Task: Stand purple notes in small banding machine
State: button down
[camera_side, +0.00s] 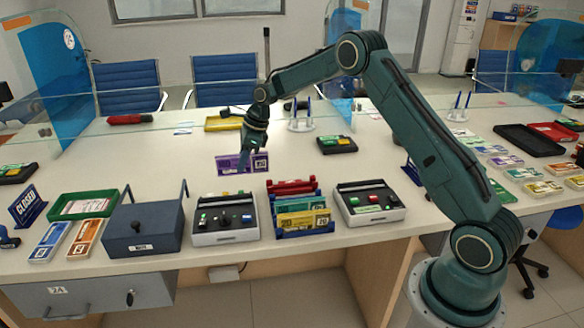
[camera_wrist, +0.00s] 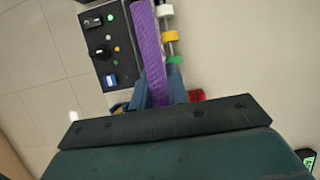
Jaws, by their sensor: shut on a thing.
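A bundle of purple notes (camera_side: 241,163) is upright on its long edge in the side view, held above the counter. In the wrist view the purple notes (camera_wrist: 149,50) show as a narrow strip between my fingers. My gripper (camera_side: 252,150) is shut on them; its fingertips also show in the wrist view (camera_wrist: 160,92). Two light grey machines with black control tops stand near the counter's front edge, a left one (camera_side: 224,238) and a right one (camera_side: 370,218). I cannot tell which is the small banding machine. A black control panel (camera_wrist: 104,45) lies left of the notes in the wrist view.
Between the machines stand a red rack (camera_side: 292,187) and a blue rack with yellow and green notes (camera_side: 303,219). A dark blue box with a raised handle (camera_side: 143,243) and a green tray (camera_side: 82,206) are farther left. The counter behind the machines is mostly clear.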

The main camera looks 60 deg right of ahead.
jog(key=w+a+f, duration=0.2)
jog(key=a, duration=0.4)
jog(key=shift+w+a, duration=0.15)
jog(key=shift+w, duration=0.15)
jog(key=shift+f, duration=0.15)
jog(key=shift+f, duration=1.9)
jog(key=shift+f, duration=1.15)
jog(key=c, duration=1.3)
grip_release()
jog(key=shift+r, duration=0.1)
